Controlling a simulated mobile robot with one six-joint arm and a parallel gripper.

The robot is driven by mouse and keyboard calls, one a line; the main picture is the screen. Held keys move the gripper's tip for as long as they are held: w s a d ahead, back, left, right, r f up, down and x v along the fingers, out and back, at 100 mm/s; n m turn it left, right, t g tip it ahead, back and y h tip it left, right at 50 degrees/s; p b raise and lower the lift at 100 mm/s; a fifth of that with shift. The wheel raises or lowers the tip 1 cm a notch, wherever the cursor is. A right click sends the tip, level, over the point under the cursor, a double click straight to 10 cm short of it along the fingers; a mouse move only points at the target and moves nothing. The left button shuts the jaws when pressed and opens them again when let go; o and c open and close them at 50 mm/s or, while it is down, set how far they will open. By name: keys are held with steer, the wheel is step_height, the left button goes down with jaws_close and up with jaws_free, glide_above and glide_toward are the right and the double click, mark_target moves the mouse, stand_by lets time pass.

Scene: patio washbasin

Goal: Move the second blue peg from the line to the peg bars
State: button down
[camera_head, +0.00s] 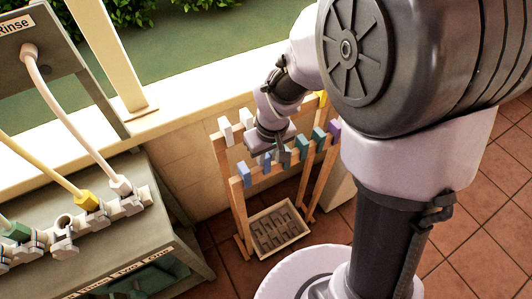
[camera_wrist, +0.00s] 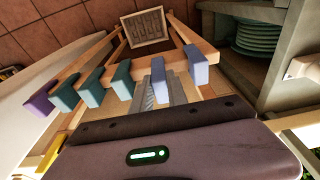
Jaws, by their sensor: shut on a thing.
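The peg bars are a wooden stand with two bars (camera_head: 238,187), standing on the tiled floor. On the near bar sit a first blue peg (camera_head: 243,173) at the left end and a second blue peg (camera_head: 267,162) beside it. My gripper (camera_head: 268,153) is lowered over the stand at the second blue peg and shut on it. In the wrist view, that second blue peg (camera_wrist: 158,80) is at the grey fingers, at the near bar, with the first blue peg (camera_wrist: 198,66) to its right. Whether it is fully seated on the bar cannot be told.
Teal pegs (camera_head: 302,147) and a purple peg (camera_head: 334,132) continue along the near bar. White pegs (camera_head: 225,131) and a yellow peg (camera_head: 322,98) are on the far bar. A basket (camera_head: 276,229) sits low inside the stand. A washbasin counter (camera_head: 150,215) with hoses stands left.

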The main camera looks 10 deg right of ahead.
step_height(320, 180, down, 2)
steer(key=shift+f+b, duration=0.1)
steer(key=shift+b, duration=0.45)
steer(key=c, duration=1.2)
jaws_free()
steer(key=shift+c, duration=0.2)
step_height(320, 180, up, 8)
steer(key=p, duration=0.7)
steer(key=shift+r, duration=0.25)
steer(key=shift+f, duration=0.1)
